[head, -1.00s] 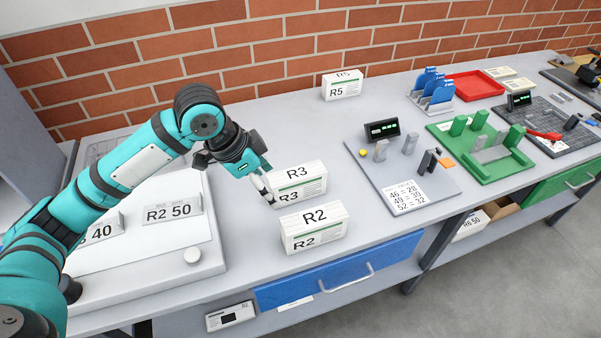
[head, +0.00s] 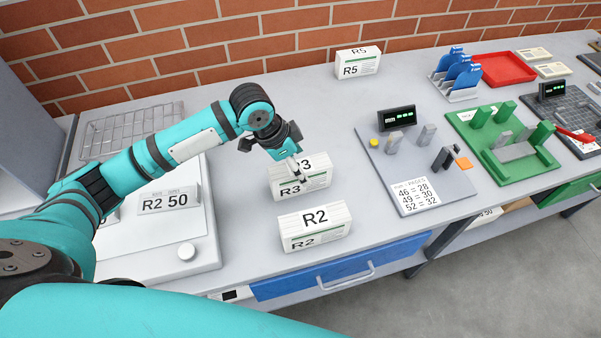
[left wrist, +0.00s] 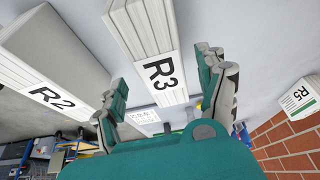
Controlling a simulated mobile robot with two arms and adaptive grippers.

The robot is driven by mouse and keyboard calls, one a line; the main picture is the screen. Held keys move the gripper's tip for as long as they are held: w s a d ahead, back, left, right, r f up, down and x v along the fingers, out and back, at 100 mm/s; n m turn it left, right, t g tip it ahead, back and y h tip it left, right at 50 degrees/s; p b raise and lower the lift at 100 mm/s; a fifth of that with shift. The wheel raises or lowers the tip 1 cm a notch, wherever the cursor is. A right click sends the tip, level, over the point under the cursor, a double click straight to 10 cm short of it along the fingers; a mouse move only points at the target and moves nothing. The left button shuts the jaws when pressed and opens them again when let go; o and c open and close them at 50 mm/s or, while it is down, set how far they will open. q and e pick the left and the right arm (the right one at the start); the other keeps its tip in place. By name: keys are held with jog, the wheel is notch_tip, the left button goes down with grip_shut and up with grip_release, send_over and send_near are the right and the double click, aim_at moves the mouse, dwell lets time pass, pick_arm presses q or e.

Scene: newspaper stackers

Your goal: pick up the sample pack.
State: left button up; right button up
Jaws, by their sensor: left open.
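Three white labelled packs stand on the grey bench; I cannot tell which of them is the sample pack. The R3 pack (head: 317,183) is in the middle of the head view, the R2 pack (head: 316,235) in front of it, and the R5 pack (head: 358,66) at the back by the wall. My left gripper (head: 300,172) is open, with its fingers over the R3 pack and hiding part of its top label. In the left wrist view the R3 pack (left wrist: 150,45) lies between the spread fingers (left wrist: 162,72), with the R2 pack (left wrist: 50,97) to the left.
A white scale-like device (head: 150,250) marked R2 50 is at the left, with a wire rack (head: 130,128) behind it. A grey board (head: 400,165) with posts and a small display stands right of the packs. Further right are a green fixture (head: 500,148) and a red tray (head: 495,68).

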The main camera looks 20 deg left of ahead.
pick_arm(q)
jog(key=shift+w+d+f, duration=0.1)
jog(key=shift+d+f, duration=0.1)
jog(key=shift+f, duration=0.3)
jog(key=shift+w+f+p, duration=0.1)
jog(key=shift+f+p, duration=0.2)
jog(key=shift+p, duration=0.05)
jog(key=p+x, duration=0.1)
jog(key=x, duration=0.2)
jog(key=shift+w+d+f, duration=0.1)
jog(key=shift+w+f, duration=0.05)
jog(key=shift+f, duration=0.15)
jog(key=shift+w+d+f, duration=0.1)
jog(key=shift+f, duration=0.25)
pick_arm(e)
jog(key=shift+w+d+r, duration=0.1)
jog(key=shift+w+r, duration=0.25)
jog(key=shift+r, duration=0.2)
jog(key=shift+w+d+r, duration=0.1)
jog(key=shift+w+r, duration=0.2)
jog(key=shift+r, duration=0.2)
jog(key=shift+w, duration=0.15)
pick_arm(q)
jog(key=shift+f, duration=0.1)
pick_arm(e)
jog(key=shift+w+a+r, duration=0.1)
jog(key=shift+w+r, duration=0.1)
jog(key=shift+w, duration=0.1)
pick_arm(q)
jog(key=shift+f, duration=0.15)
